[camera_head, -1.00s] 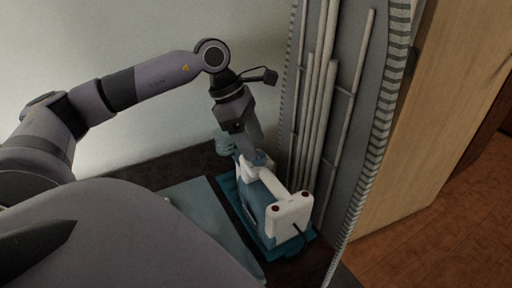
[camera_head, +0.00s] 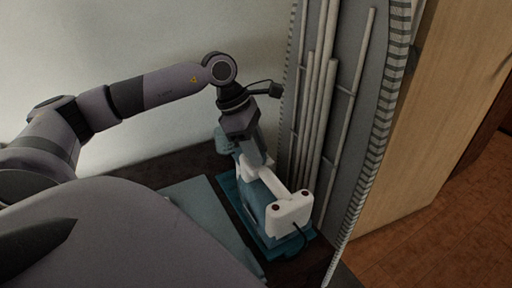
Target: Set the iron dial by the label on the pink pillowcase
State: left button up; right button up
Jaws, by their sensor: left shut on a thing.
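The iron (camera_head: 290,213), white and teal with a pale handle, stands on a teal base (camera_head: 262,238) beside the folded board. My left gripper (camera_head: 256,160) reaches down from above to the far end of the iron's handle. Its jaws are shut on a part of the iron there. The dial is hidden by the gripper, so its setting cannot be read. No pink pillowcase or label shows in this view. My right gripper is not in view.
A grey ironing board (camera_head: 345,100) with pale legs and a striped edge stands upright just right of the iron. A flat grey-blue panel (camera_head: 205,220) lies left of it. A wooden panel (camera_head: 430,130) stands farther right.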

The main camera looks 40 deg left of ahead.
pick_arm(q)
jog(key=m+g, duration=0.1)
jog(key=m, duration=0.1)
jog(key=shift+w+m, duration=0.1)
jog(key=shift+m, duration=0.3)
jog(key=m+g, duration=0.1)
jog(key=m, duration=0.1)
jog(key=shift+w+m+h, duration=0.1)
jog(key=shift+m+h, duration=0.2)
jog(key=shift+m, duration=0.1)
jog(key=m+g, duration=0.1)
jog(key=m, duration=0.2)
jog(key=m+g, duration=0.1)
jog(key=m, duration=0.2)
jog(key=shift+w+g+y+b, duration=0.2)
jog(key=shift+g+y+b, duration=0.1)
jog(key=shift+y+b, duration=0.1)
jog(key=m, duration=0.3)
jog(key=shift+r+g+y, duration=0.15)
jog(key=shift+g+y, duration=0.15)
jog(key=shift+g, duration=0.1)
jog(key=m+p, duration=0.1)
jog(key=m, duration=0.1)
jog(key=shift+d+m+g+y, duration=0.1)
jog(key=shift+m+g+y, duration=0.2)
jog(key=shift+y, duration=0.1)
jog(key=shift+w+m, duration=0.1)
jog(key=shift+m, duration=0.3)
jog(key=shift+p, duration=0.3)
